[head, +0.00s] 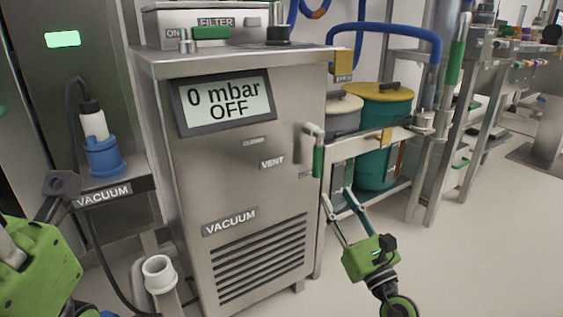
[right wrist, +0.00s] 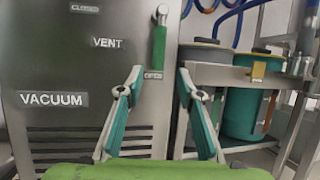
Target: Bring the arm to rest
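My right gripper (head: 336,193) is in front of the steel vacuum cabinet (head: 190,180), low and to the right. Its two fingers point up and are spread apart with nothing between them. The right wrist view also shows this right gripper (right wrist: 159,74) open and empty. A green vent handle (head: 317,160) hangs on the cabinet's right edge. In the right wrist view the green handle (right wrist: 159,48) appears beyond and between the fingertips, apart from them. Part of my left arm, with a green gripper housing (head: 40,265), shows at the lower left; its fingertips cannot be made out.
The cabinet display (head: 225,103) reads 0 mbar OFF. A blue and white vacuum fitting (head: 104,155) stands on a ledge at left. A teal bin (head: 376,150) with a yellow lid stands in a steel frame. The floor (head: 480,240) at right is clear.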

